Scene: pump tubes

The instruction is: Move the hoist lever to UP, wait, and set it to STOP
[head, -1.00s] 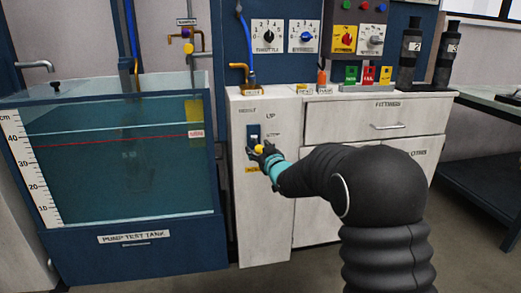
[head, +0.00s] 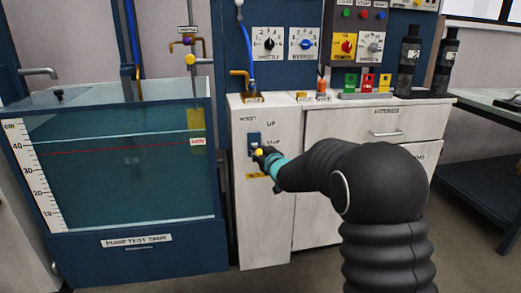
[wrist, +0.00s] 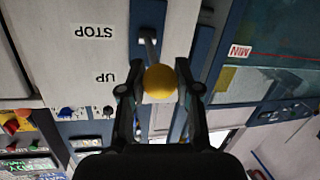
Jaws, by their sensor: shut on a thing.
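The hoist lever has a yellow ball knob (head: 258,153) on a grey stem (wrist: 151,45). It sticks out of a blue plate (head: 254,138) on the white cabinet front. UP and STOP labels (head: 272,141) are beside the plate, UP above STOP. In the head view the knob is a little below STOP level. In the wrist view, which is upside down, the knob (wrist: 160,82) is between the two fingers of my gripper (wrist: 160,90). My gripper (head: 263,156) is shut on the knob and partly hides the lever's lower end.
The pump test tank (head: 125,243) stands left of the cabinet (head: 262,235), with a scale and a red line. Dials (head: 269,43) and push buttons are on the blue panel above. Black cylinders (head: 409,65) stand on the cabinet at right. The floor in front is partly clear.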

